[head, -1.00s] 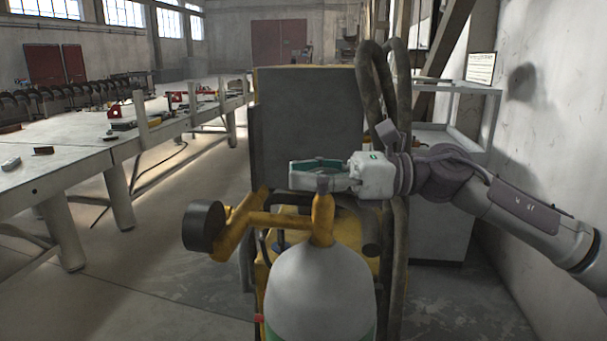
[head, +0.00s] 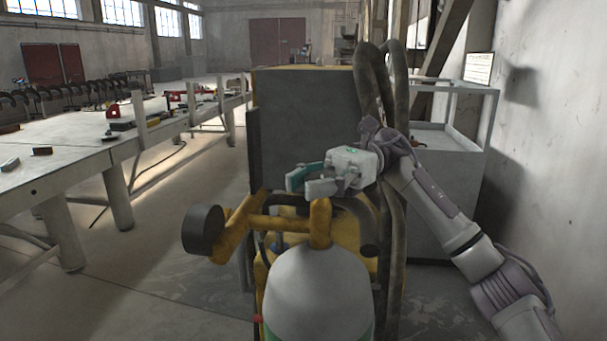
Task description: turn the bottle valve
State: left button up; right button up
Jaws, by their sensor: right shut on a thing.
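The gas bottle (head: 318,285) stands upright in the lower middle, pale grey with a green band at the bottom edge. Its yellow valve body (head: 319,225) sits on top, with a yellow pipe running left to a dark round gauge (head: 203,229). My right gripper (head: 304,184) is at the top of the valve, its green-lined fingers reaching down and to the left. It is shut on the valve knob, which the fingers largely hide. My left gripper is out of view.
A dark grey box-shaped machine (head: 305,120) stands behind the bottle, with thick hoses (head: 371,85) on its right. A long workbench (head: 75,165) is at left and a grey shelf cart (head: 455,150) at right. Open floor lies at lower left.

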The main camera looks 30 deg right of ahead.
jog(key=n+g, duration=0.1)
jog(key=g+h, duration=0.1)
jog(key=n+g, duration=0.1)
jog(key=shift+s+d+r+n+g+h+p, duration=0.2)
jog(key=shift+d+n+g+h+p, duration=0.1)
jog(key=shift+g+p, duration=0.1)
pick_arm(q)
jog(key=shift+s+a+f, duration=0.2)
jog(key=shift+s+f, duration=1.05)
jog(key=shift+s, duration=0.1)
pick_arm(e)
jog(key=shift+s+n+g+h, duration=0.15)
jog(key=shift+n+g+h, duration=0.25)
jog(key=shift+n+g, duration=0.15)
jog(key=shift+r, duration=0.1)
jog(key=o, duration=0.8)
jog(key=shift+d, duration=0.1)
jog(key=shift+o, duration=1)
jog(key=shift+d+f, duration=0.1)
jog(key=shift+f, duration=0.15)
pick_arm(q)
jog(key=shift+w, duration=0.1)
pick_arm(e)
jog(key=shift+r, duration=0.15)
notch_tip(320, 180, up, 10)
jog(key=shift+f, duration=0.1)
